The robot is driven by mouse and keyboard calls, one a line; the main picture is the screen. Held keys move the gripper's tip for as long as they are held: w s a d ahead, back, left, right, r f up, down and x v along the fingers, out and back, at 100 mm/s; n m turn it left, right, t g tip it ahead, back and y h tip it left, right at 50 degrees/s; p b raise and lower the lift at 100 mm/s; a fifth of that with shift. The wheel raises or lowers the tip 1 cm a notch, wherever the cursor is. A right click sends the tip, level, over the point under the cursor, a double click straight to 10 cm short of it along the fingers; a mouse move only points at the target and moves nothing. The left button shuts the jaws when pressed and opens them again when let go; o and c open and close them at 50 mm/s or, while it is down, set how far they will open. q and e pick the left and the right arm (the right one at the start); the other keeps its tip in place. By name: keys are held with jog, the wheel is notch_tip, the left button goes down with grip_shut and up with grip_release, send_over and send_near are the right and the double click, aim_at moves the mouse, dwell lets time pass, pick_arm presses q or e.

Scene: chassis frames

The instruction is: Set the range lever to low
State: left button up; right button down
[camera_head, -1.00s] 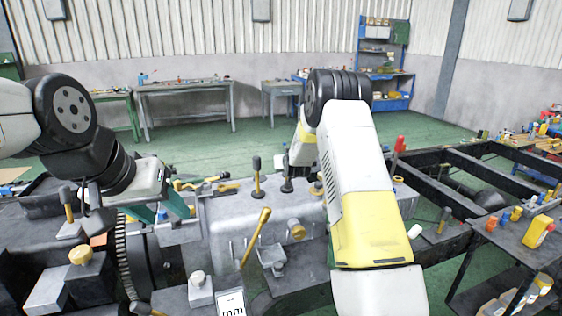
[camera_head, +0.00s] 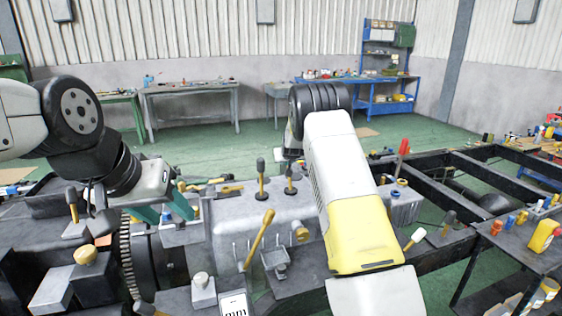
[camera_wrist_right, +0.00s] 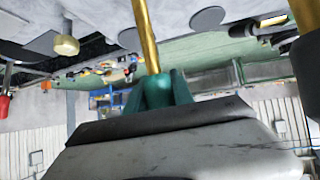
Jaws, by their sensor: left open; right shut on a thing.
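My right gripper (camera_wrist_right: 158,88) has its teal fingers shut on a brass-coloured lever shaft (camera_wrist_right: 145,35) in the right wrist view. The lever's knob end is not visible there. In the head view my own right arm hides most of that gripper. Two upright levers with dark knobs, one on the left (camera_head: 261,180) and one on the right (camera_head: 290,180), stand on the grey housing (camera_head: 225,215). A longer yellow lever (camera_head: 259,240) leans in front of them. No label tells which is the range lever. My left gripper (camera_head: 165,213) is open and empty over the housing's left end.
A toothed ring (camera_head: 127,255) and a yellow-knobbed block (camera_head: 87,257) lie left of the housing. Dark chassis rails (camera_head: 440,185) extend right. A side table (camera_head: 510,250) with bottles stands at the right. Open green floor lies behind.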

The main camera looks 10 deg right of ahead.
jog(key=c, duration=1.1)
grip_release()
jog(key=shift+w, duration=0.15)
jog(key=v, duration=0.7)
jog(key=shift+s+r, duration=0.2)
jog(key=shift+s, duration=0.15)
